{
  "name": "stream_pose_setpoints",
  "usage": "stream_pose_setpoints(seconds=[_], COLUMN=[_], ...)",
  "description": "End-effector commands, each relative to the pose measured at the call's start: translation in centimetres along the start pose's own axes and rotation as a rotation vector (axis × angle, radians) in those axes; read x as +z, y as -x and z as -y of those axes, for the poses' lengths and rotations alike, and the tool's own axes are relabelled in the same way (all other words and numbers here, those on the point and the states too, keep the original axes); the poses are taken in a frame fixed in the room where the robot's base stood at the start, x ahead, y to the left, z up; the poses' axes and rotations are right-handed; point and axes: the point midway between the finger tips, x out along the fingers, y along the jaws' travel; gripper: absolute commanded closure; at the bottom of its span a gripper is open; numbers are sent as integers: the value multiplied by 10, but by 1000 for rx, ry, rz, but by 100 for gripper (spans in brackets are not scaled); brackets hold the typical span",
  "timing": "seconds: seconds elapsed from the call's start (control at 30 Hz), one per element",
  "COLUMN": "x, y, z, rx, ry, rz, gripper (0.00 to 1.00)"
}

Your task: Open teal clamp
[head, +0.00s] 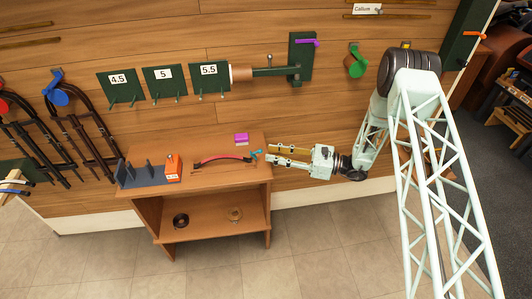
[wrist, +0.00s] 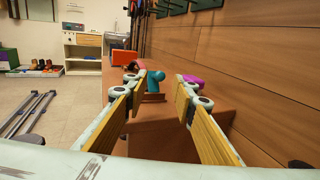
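The teal clamp (head: 256,154) is at the right end of a dark and red curved strip (head: 221,159) on the wooden bench (head: 222,186). In the wrist view the teal clamp (wrist: 155,81) shows in the gap between my fingers, nearer the left one. I cannot tell whether its lever is open or closed. My gripper (head: 267,154) reaches in from the right, roughly level, with its fingertips close to the clamp. It is open and empty in the wrist view (wrist: 160,79), with yellow-padded fingers wide apart. Contact with the clamp is not visible.
A purple block (head: 241,138) lies on the bench behind the strip. An orange box (head: 173,166) and a grey slotted rack (head: 146,173) stand at the bench's left. The wooden wall rises behind the bench. A lower shelf holds two round parts.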

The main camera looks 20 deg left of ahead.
Motion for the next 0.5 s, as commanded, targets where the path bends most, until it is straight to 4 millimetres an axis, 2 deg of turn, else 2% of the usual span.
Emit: stream_pose_setpoints(seconds=[0.23,0.5], x=[0,0], y=[-24,-34], z=[0,0], rx=[1,0], ry=[0,0], rz=[0,0], gripper=[75,75])
